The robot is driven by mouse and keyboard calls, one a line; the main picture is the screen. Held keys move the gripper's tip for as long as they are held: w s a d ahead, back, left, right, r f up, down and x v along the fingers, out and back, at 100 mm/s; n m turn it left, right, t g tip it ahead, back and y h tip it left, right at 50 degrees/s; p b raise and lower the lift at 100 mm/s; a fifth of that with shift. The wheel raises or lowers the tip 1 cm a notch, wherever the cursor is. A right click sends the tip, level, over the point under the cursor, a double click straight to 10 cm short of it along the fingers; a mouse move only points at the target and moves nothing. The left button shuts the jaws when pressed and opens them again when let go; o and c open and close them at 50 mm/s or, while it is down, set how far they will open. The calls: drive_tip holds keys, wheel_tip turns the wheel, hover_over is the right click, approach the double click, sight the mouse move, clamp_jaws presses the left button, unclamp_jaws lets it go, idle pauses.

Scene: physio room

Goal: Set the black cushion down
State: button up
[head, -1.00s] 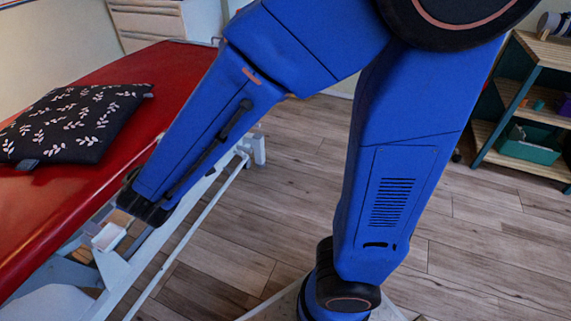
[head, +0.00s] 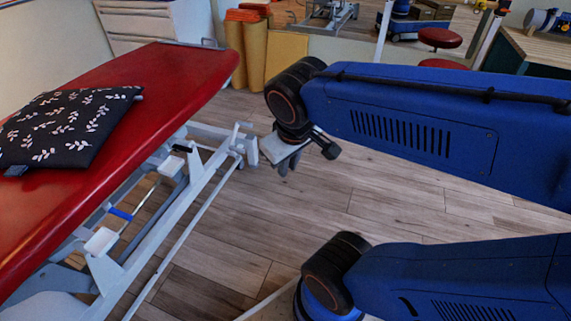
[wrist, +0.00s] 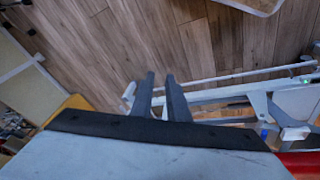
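The black cushion (head: 68,128) with a pale leaf pattern lies flat on the red top of the treatment table (head: 165,75), at the left of the head view. My gripper (head: 284,168) hangs over the floor to the right of the table, well apart from the cushion. In the wrist view, its two dark fingers (wrist: 160,77) stand a little apart with only floor between them. The gripper holds nothing. The cushion does not show in the wrist view.
The table's white frame (head: 215,140) stands close left of my gripper. Yellow-orange rolls (head: 247,52) stand by the back wall near white drawers (head: 150,20). A red stool (head: 440,38) is further back. Wooden floor in the middle is clear.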

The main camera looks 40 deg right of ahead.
drive_tip(key=shift+s+a+r+m+t+y, duration=0.55)
drive_tip(key=shift+a+r+t+y, duration=0.15)
drive_tip(key=shift+r, duration=0.1)
